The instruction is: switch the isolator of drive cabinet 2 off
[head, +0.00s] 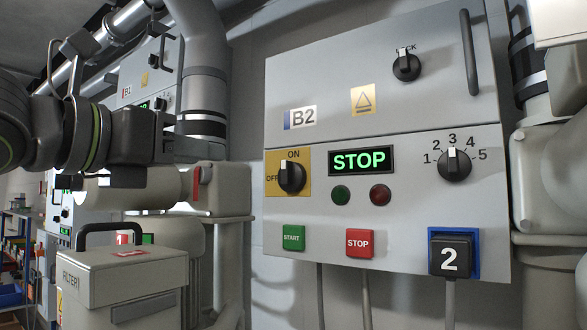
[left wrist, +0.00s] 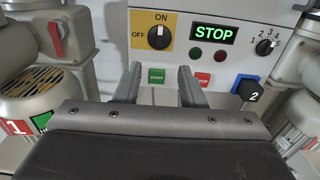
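The drive cabinet (head: 420,215) with the label B2 and a plug marked 2 fills the right half of the head view. Its isolator (head: 291,178) is a black rotary knob on a yellow plate, with its white mark pointing up at ON; OFF is to its left. The isolator also shows in the left wrist view (left wrist: 159,37). The display (head: 360,160) reads STOP in green. My left gripper (left wrist: 160,80) is open and empty, its two fingers apart below the isolator in that picture. In the head view it is left of the cabinet. My right gripper is out of view.
Below the isolator are a green START button (head: 292,238) and a red STOP button (head: 360,243). A speed selector (head: 454,165) and a black plug (head: 450,255) are at right. A FILTER box (head: 130,272) and pipes stand at left. A similar cabinet (head: 150,75) is behind.

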